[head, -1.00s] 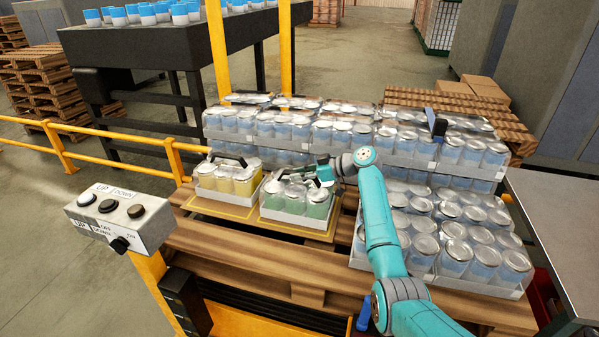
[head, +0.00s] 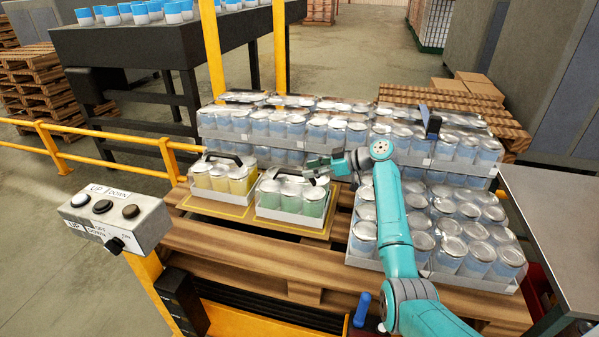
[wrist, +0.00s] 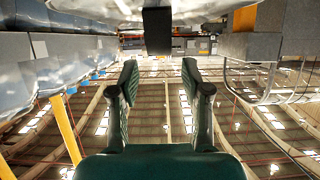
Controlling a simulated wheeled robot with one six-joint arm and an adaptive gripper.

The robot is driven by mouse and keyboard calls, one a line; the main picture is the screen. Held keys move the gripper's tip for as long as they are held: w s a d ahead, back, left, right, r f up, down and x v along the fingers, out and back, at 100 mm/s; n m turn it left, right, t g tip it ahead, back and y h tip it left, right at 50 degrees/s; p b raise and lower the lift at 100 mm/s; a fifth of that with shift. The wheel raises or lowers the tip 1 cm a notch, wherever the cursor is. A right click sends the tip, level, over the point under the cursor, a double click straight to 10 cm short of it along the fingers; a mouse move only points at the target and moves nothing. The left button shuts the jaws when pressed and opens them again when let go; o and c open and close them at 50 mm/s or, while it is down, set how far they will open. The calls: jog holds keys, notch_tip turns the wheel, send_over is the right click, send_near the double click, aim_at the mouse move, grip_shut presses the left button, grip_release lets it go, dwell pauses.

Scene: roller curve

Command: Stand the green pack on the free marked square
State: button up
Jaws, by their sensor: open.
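The green pack (head: 291,201), a grey tray of green cans with silver lids and a black handle, stands upright on the marked square (head: 322,231), whose yellow edge shows in front and to the right. The yellow pack (head: 224,182) stands directly to its left on another marked square. My gripper (head: 312,166) is open at the upper right of the green pack, by its handle. Whether it touches the handle is unclear. In the wrist view my two fingers (wrist: 160,88) are spread with nothing between them; a dark block shows beyond them at the top.
Trays of blue cans (head: 440,235) stand close on the right, and more (head: 290,125) stand stacked behind. A control box (head: 115,213) is at front left. Bare pallet boards (head: 240,255) lie in front. A yellow rail (head: 90,140) runs at left.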

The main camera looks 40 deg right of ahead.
jog(key=v, duration=0.5)
jog(key=shift+s+d+r, duration=0.1)
jog(key=shift+s+d, duration=0.1)
jog(key=shift+s, duration=0.15)
